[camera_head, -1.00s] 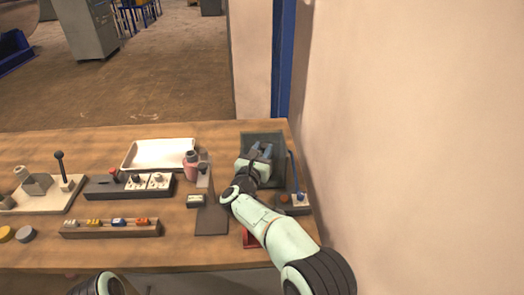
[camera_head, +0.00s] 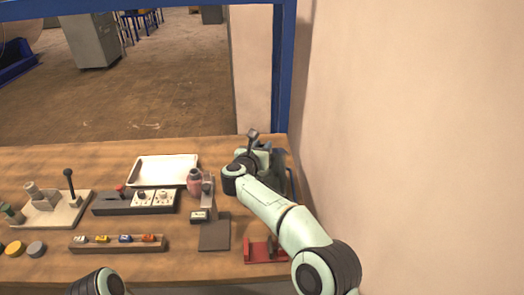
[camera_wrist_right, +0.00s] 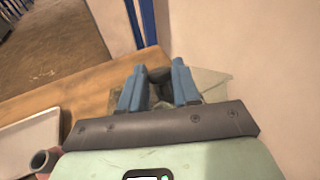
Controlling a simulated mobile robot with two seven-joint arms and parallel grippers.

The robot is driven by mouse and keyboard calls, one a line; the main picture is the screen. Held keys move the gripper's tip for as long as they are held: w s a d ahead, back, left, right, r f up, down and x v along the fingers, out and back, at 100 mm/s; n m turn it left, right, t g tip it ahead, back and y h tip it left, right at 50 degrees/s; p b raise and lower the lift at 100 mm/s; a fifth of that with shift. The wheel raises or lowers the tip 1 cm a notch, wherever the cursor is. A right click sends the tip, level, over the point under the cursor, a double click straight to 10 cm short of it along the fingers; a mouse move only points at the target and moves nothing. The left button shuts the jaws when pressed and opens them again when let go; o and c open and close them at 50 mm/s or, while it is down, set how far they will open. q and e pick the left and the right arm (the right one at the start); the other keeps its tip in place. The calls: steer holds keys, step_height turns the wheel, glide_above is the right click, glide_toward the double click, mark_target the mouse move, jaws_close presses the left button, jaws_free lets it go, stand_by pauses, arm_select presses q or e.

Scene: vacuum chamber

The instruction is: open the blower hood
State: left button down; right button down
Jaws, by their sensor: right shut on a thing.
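The blower hood (camera_head: 279,167) is a dark grey-green, partly see-through cover at the right end of the bench, close to the wall. My right arm and hand hide much of it. My right gripper (camera_head: 264,148) is at the hood, shut on a dark part of it. In the right wrist view the blue fingers (camera_wrist_right: 158,88) have a dark piece between them, and a pale see-through panel of the hood (camera_wrist_right: 212,82) shows to their right. How far the hood is raised is hard to tell. My left gripper is out of view; only a piece of my left arm shows at the bottom.
A red stand (camera_head: 262,252) is near the front edge. The wall (camera_head: 410,130) closes off the right.

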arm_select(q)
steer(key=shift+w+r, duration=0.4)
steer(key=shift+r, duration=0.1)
arm_select(e)
steer(key=shift+w+r, duration=0.45)
steer(key=shift+r, duration=0.3)
steer(key=c, duration=0.8)
jaws_free()
steer(key=shift+c, duration=0.2)
steer(key=shift+f, duration=0.1)
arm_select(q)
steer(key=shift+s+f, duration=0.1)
arm_select(e)
steer(key=shift+s+f, duration=0.1)
steer(key=shift+s+a, duration=0.15)
steer(key=shift+s, duration=0.1)
arm_select(q)
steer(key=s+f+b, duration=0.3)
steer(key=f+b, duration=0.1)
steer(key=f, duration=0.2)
steer(key=shift+b, duration=0.3)
arm_select(e)
steer(key=v, duration=1.2)
steer(key=shift+s+a+r, duration=0.15)
steer(key=shift+s+r, duration=0.1)
steer(key=shift+s, duration=0.05)
